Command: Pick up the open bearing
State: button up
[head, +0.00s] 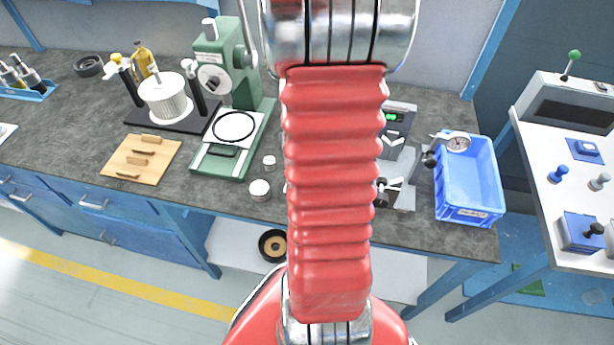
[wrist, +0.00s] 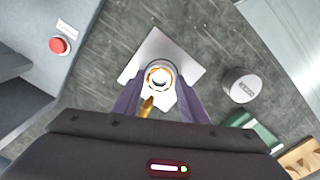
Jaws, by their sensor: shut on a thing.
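The open bearing (wrist: 160,66) is a small pale ring with an orange-brown band, near the middle of the wrist view. My gripper (wrist: 160,78) has its two purple fingers on either side of the ring and is shut on it. A pale square sheet or plate (wrist: 156,44) lies behind the bearing. I cannot tell whether the bearing touches it or is held above it. In the head view my red arm hides the gripper and the bearing.
A small labelled round tin (wrist: 242,86) stands right of the gripper; a red button (wrist: 58,45) is at left. On the bench are a green press (head: 225,65), a wooden board (head: 141,158) and a blue bin (head: 469,182). A dial gauge (head: 457,144) overhangs the bin's edge.

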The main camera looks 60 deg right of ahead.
jog(key=shift+c, duration=1)
jog(key=shift+r, duration=0.15)
jog(key=shift+r, duration=1.6)
grip_shut()
jog(key=shift+r, duration=2.25)
jog(key=shift+c, duration=1.5)
grip_release()
